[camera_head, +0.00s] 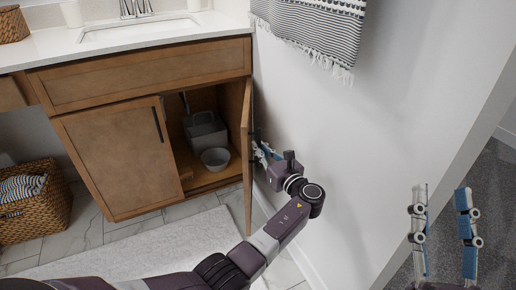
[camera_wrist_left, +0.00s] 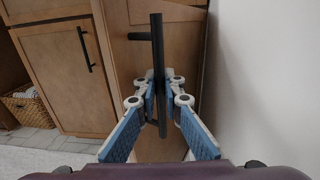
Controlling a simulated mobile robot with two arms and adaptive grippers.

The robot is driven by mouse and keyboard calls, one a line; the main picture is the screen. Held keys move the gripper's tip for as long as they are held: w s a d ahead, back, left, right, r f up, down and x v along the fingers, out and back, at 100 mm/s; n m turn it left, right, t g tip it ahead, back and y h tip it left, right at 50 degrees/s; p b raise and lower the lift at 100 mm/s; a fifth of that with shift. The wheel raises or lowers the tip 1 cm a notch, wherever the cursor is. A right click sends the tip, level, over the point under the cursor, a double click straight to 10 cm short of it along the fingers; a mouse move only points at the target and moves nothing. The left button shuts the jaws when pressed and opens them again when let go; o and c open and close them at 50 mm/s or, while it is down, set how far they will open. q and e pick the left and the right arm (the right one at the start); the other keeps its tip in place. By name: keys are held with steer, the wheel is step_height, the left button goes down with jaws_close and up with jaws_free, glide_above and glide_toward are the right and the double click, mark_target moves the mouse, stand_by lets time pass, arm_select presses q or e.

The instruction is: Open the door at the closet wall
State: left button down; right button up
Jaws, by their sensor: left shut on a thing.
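The brown cabinet door (camera_head: 247,165) next to the white wall stands swung well out from the vanity and shows nearly edge-on. Its inside is open to view in the head view. In the left wrist view, the door's front (camera_wrist_left: 128,55) carries a long black bar handle (camera_wrist_left: 157,35). My left gripper (camera_head: 264,152) is between the door and the wall, its fingers closed around the handle; it also shows in the left wrist view (camera_wrist_left: 159,90). My right gripper (camera_head: 444,230) is at the lower right, fingers apart and empty, far from the door.
The white wall (camera_head: 340,150) is close beside my left arm. The other cabinet door (camera_head: 120,155) is closed. A grey bin (camera_head: 206,133) and bowl (camera_head: 215,159) stand inside the cabinet. A wicker basket (camera_head: 40,215) is at left, a pale rug (camera_head: 150,250) on the floor.

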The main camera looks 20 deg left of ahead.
arm_select(q)
steer(key=shift+f, duration=0.15)
steer(key=c, duration=2.1)
jaws_free()
steer(key=shift+d, duration=0.1)
steer(key=v, duration=0.7)
steer(key=shift+s+d, duration=0.15)
